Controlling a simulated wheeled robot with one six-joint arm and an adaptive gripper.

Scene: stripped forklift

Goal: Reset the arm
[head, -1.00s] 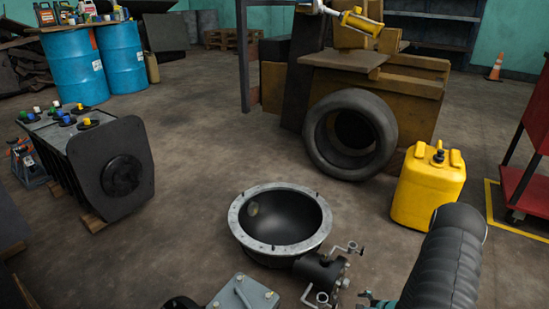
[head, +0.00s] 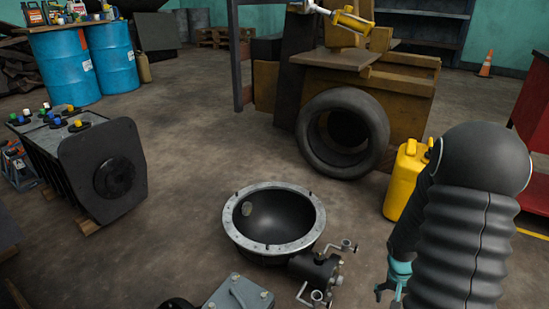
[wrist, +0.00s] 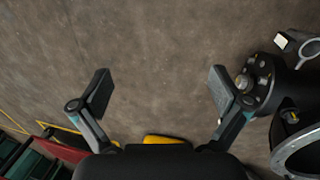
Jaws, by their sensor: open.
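My gripper (wrist: 160,95) is open and empty in the wrist view, its two fingers spread apart over bare floor. In the head view my arm stands at the right, with a teal part of the gripper (head: 392,283) low beside the black sleeve. Its fingertips point down near the lower right, to the right of a black valve-like fitting (head: 316,271).
A black bowl-shaped housing with a grey flange (head: 232,228) lies on the floor. A yellow canister (head: 405,180) stands behind my arm, with a tyre (head: 313,150) beyond. A red cart (head: 535,110) is at the right edge. Floor left of the bowl is clear.

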